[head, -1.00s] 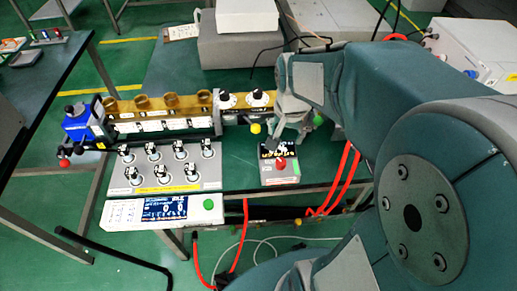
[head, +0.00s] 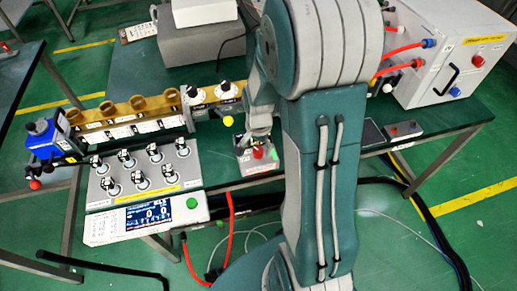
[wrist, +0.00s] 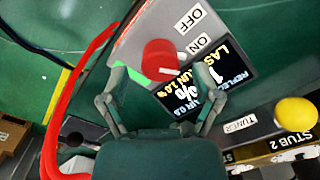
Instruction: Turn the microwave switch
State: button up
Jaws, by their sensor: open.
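The microwave switch is a red round knob (wrist: 158,58) on a grey box, with OFF and ON labels beside it in the wrist view. A short white mark shows on the knob's lower right side. In the head view the red knob (head: 257,153) sits on the small box at the table's front edge. My gripper (wrist: 165,68) is open, its two fingers spread on either side of the knob in the picture, with no visible contact. In the head view my gripper (head: 257,136) is just above and behind the knob, partly hidden by my arm.
Beside the knob is a lit black display (wrist: 205,78). A yellow ball labelled STUB 2 (wrist: 295,112) and a red cable (wrist: 65,100) lie to either side. Left of the box stand a grey panel of several switches (head: 150,172) and a screen unit (head: 146,218).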

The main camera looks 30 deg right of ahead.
jog(key=shift+a+f, duration=0.25)
jog(key=shift+f, duration=0.5)
jog(key=shift+d, duration=0.15)
grip_shut()
